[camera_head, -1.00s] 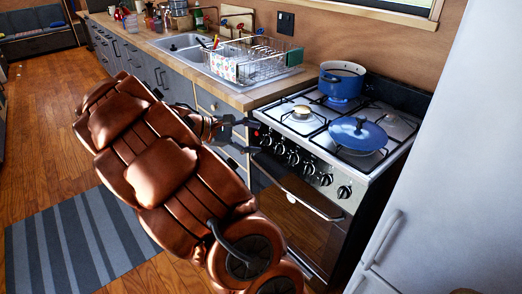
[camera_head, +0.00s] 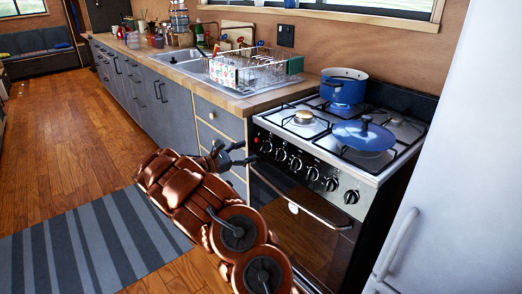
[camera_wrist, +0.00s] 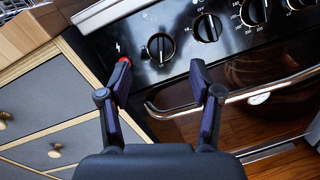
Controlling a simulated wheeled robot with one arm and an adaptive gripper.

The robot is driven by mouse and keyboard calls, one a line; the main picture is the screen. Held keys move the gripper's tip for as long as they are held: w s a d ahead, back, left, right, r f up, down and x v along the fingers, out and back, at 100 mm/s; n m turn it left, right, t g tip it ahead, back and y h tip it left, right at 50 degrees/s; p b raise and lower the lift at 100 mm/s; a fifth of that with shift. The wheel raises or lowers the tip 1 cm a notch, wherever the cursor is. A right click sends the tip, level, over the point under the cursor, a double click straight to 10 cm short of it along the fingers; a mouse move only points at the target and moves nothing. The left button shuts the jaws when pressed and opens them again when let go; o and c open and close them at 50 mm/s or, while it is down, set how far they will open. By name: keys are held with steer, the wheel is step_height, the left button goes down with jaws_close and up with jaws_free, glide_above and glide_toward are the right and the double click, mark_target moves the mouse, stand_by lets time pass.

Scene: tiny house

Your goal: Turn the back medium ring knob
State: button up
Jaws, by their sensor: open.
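The black control knobs (camera_head: 295,163) sit in a row on the stove's front panel, below the hob. In the wrist view a near knob (camera_wrist: 160,47) lies beyond the gap between my fingertips, with a second knob (camera_wrist: 207,27) and a third knob (camera_wrist: 255,10) to its right. The knob labels are too small to tell which one is for the back medium ring. My gripper (camera_head: 246,152) is at the left end of the panel. In the wrist view my gripper (camera_wrist: 160,76) is open and empty, apart from the knobs.
A red button (camera_wrist: 124,62) shows at my left fingertip. The oven handle (camera_wrist: 240,95) runs below the knobs. Grey drawers (camera_head: 215,115) stand left of the stove. A blue pot (camera_head: 342,91) and blue lid (camera_head: 362,136) are on the hob. A white fridge (camera_head: 455,150) is at right.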

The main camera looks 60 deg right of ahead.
mark_target(263, 146)
steer(key=shift+x, duration=3.45)
steer(key=shift+c, duration=0.3)
steer(key=c, duration=1.1)
